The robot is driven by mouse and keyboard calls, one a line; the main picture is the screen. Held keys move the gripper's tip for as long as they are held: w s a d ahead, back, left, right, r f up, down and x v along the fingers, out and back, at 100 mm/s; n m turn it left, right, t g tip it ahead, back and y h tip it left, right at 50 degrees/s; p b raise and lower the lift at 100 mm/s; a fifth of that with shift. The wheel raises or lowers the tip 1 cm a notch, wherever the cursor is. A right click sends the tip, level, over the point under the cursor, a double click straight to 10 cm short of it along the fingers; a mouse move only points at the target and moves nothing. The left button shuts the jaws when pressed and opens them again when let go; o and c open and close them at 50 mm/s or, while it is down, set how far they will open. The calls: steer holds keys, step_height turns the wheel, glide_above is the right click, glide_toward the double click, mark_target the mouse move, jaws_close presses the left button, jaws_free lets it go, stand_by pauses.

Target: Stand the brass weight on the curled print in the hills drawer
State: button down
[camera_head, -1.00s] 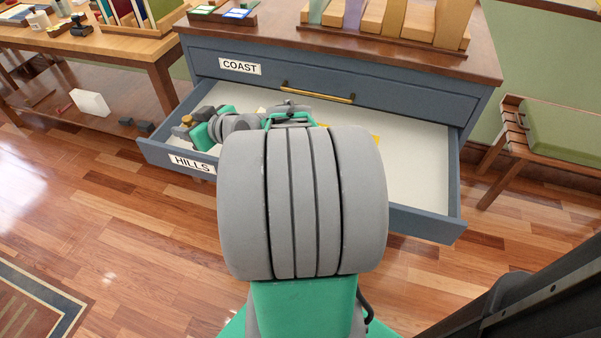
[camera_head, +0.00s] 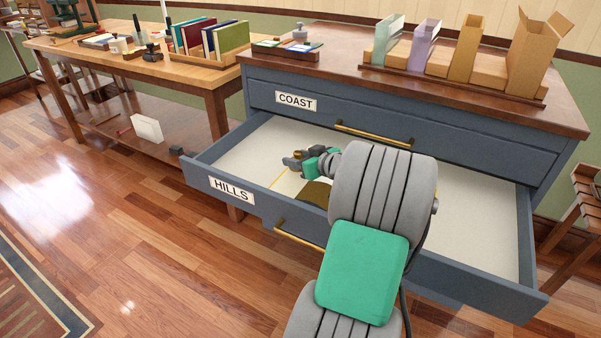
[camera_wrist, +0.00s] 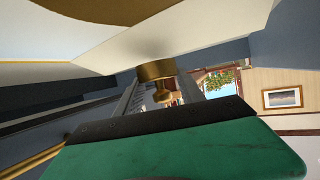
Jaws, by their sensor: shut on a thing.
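The brass weight (camera_wrist: 155,72) is held between the fingers of my gripper (camera_wrist: 158,98), its wide end toward the drawer and its knob away from it. In the head view my gripper (camera_head: 293,161) is small and partly hidden by my arm, over the left part of the open hills drawer (camera_head: 232,203). The curled print (camera_head: 316,192) lies in that drawer, just nearer than the gripper; my arm hides part of it. A brown patch at the wrist view's top edge may be the print. I cannot tell whether the weight touches anything.
The shut coast drawer (camera_head: 370,127) is just above and behind the open one. The cabinet top (camera_head: 340,50) carries a small tray, a grey weight and upright boxes. A workbench (camera_head: 190,73) with books stands at left. The drawer's right side looks clear.

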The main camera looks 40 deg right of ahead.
steer(key=shift+w+d+f+b, duration=0.15)
steer(key=shift+f+b, duration=0.25)
steer(key=shift+f, duration=0.45)
steer(key=shift+s+d+f+b, duration=0.1)
steer(key=shift+f+b, duration=0.3)
steer(key=shift+f, duration=0.45)
steer(key=shift+f, duration=0.1)
steer(key=shift+f, duration=0.2)
steer(key=c, duration=0.7)
jaws_free()
steer(key=shift+s+r, duration=0.2)
steer(key=shift+r, duration=0.2)
steer(key=p+v, duration=0.3)
steer(key=v, duration=0.8)
steer(key=shift+s, duration=0.2)
